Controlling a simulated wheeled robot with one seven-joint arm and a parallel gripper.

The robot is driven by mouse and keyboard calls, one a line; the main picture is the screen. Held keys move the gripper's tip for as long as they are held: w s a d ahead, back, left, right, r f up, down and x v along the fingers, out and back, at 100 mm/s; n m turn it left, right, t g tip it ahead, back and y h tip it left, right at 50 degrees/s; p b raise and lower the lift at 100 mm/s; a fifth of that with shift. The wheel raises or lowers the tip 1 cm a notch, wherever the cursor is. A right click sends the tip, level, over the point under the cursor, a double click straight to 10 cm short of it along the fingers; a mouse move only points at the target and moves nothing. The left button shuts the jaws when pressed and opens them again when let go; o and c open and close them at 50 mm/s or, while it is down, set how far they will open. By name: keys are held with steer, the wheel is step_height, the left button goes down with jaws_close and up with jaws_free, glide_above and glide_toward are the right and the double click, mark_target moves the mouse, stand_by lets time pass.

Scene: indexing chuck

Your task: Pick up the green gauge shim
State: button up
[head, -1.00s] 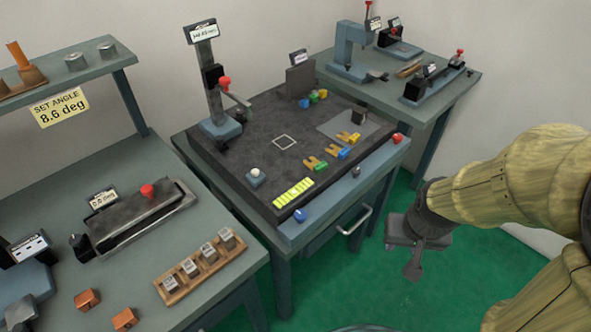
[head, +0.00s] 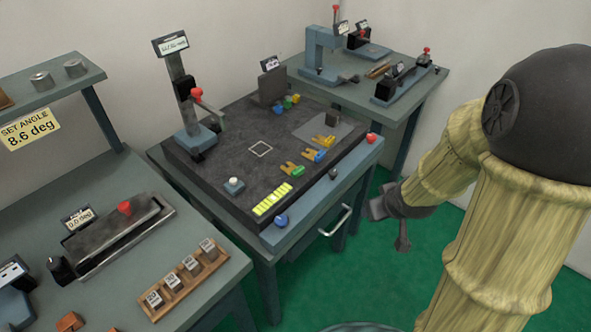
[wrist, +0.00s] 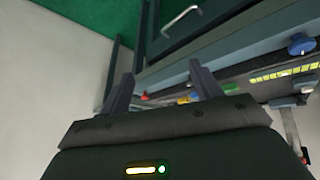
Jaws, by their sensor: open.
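The green gauge shim (head: 297,171) is a small fork-shaped piece with a green end. It lies on the dark plate of the middle bench, nearest the front in a row with a blue shim (head: 314,156) and a yellow shim (head: 324,141). My gripper (head: 390,222) is at the right of the head view, apart from the shims and in front of the bench. In the wrist view my gripper (wrist: 163,88) is open, with no object held.
The middle bench has a dark plate (head: 225,150), a front drawer handle (head: 335,222), a blue knob (head: 281,221) and a red knob (head: 371,138). A height stand (head: 180,85) rises at its back left. A left bench holds a block rack (head: 185,280). Green floor lies in front.

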steer(key=w+a+n+t+y+p, duration=0.1)
steer(key=w+a+n+t+y, duration=0.1)
steer(key=w+a+n+y, duration=0.3)
steer(key=a+y, duration=0.1)
steer(key=y, duration=0.3)
steer(key=shift+a+r+n+t+y, duration=0.25)
steer(key=shift+a+n+t+y, duration=0.05)
steer(key=shift+n+t, duration=0.1)
steer(key=p+x, duration=0.1)
steer(key=x, duration=1.1)
steer(key=shift+w+f, duration=0.1)
steer(key=shift+w, duration=0.05)
